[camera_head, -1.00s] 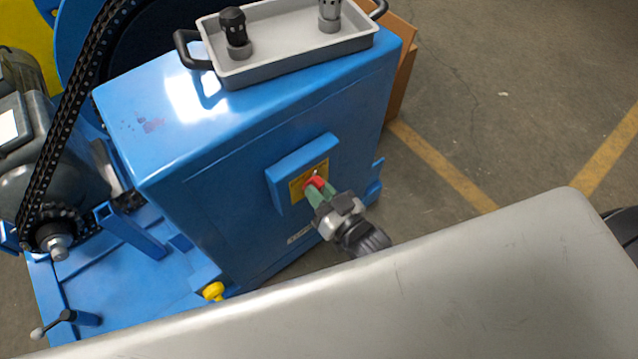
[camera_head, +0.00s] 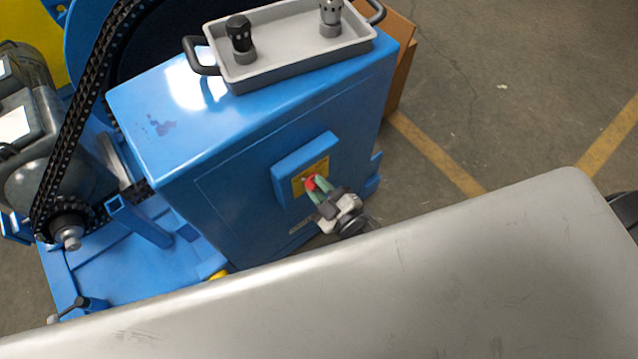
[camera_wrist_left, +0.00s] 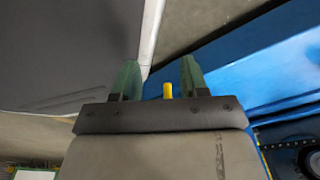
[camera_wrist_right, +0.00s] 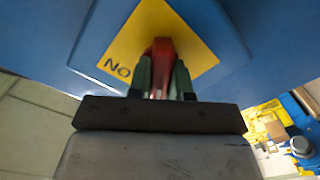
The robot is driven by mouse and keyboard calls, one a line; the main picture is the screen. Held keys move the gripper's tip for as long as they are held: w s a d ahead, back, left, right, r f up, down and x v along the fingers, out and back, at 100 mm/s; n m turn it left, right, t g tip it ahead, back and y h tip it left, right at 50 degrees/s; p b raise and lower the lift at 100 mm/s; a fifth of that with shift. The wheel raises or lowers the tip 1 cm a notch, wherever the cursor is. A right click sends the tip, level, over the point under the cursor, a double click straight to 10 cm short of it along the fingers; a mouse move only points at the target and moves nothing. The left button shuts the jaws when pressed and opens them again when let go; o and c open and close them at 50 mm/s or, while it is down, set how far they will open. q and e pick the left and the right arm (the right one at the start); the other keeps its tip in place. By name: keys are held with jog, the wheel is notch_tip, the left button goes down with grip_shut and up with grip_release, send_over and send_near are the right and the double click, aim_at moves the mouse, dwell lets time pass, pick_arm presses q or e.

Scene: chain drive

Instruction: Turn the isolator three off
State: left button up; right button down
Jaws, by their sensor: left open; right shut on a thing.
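The isolator is a blue box (camera_head: 291,168) on the front of the blue cabinet, with a yellow plate (camera_head: 320,167) and a red handle (camera_head: 310,183). My right gripper (camera_head: 318,188) is at the box with its green fingers on the handle. In the right wrist view, the red handle (camera_wrist_right: 161,50) stands between the fingers of my right gripper (camera_wrist_right: 160,78), which is shut on it. The letters "NO" show on the yellow plate (camera_wrist_right: 185,35). In the left wrist view, my left gripper (camera_wrist_left: 160,80) is open and empty. Its arm is out of the head view.
A grey tray (camera_head: 300,62) with two dark-and-metal parts stands on the cabinet top (camera_head: 150,108). A chain (camera_head: 70,140) and grey motor (camera_head: 25,125) are at the left. A large grey surface (camera_head: 400,285) fills the foreground. Open floor lies to the right.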

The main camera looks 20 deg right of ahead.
pick_arm(q)
jog(key=shift+s+a+f, duration=0.1)
jog(key=shift+s+f, duration=0.05)
jog(key=shift+s, duration=0.4)
pick_arm(e)
jog(key=shift+n, duration=0.8)
jog(key=c, duration=1)
grip_release()
jog(key=shift+c, duration=0.2)
pick_arm(q)
jog(key=shift+s+a+f, duration=0.1)
jog(key=shift+s, duration=0.3)
pick_arm(e)
jog(key=v, duration=1)
jog(key=shift+s, duration=0.35)
jog(key=shift+d, duration=0.1)
